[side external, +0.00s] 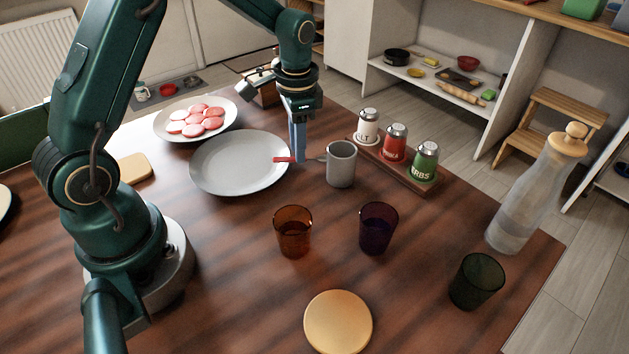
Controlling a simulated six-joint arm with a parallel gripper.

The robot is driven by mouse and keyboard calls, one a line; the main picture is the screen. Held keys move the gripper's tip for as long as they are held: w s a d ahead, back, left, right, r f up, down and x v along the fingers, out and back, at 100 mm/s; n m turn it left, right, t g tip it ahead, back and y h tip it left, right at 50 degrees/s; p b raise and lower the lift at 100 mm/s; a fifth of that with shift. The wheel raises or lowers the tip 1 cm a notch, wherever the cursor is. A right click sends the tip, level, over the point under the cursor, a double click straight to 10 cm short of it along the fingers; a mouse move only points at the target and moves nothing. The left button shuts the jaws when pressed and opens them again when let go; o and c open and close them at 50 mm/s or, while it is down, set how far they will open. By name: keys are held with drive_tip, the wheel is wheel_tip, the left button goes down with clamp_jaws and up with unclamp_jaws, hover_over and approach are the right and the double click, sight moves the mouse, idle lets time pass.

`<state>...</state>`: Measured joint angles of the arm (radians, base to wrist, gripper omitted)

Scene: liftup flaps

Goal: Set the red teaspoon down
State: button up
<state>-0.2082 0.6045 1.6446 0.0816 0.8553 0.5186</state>
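The red teaspoon (283,159) lies roughly level across my gripper's fingertips. Its red handle points left over the plate's right edge. A greyish end shows on the right, close to the grey mug (341,165); whether it touches the mug cannot be told. My gripper (300,158) points straight down between the plate and the mug, its fingers closed around the middle of the spoon, hiding that part. The spoon seems to be at or just above the table; the exact height is unclear.
A large empty grey plate (225,170) is left of my gripper, and a plate of pink and red slices (202,120) is behind. Shaker jars stand on a wooden rack (405,172) to the right. Orange (293,235) and purple (378,230) glasses stand in front. Bare table lies between.

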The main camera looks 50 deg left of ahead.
drive_tip(key=shift+f, duration=1)
clamp_jaws()
drive_tip(key=shift+r, duration=0.1)
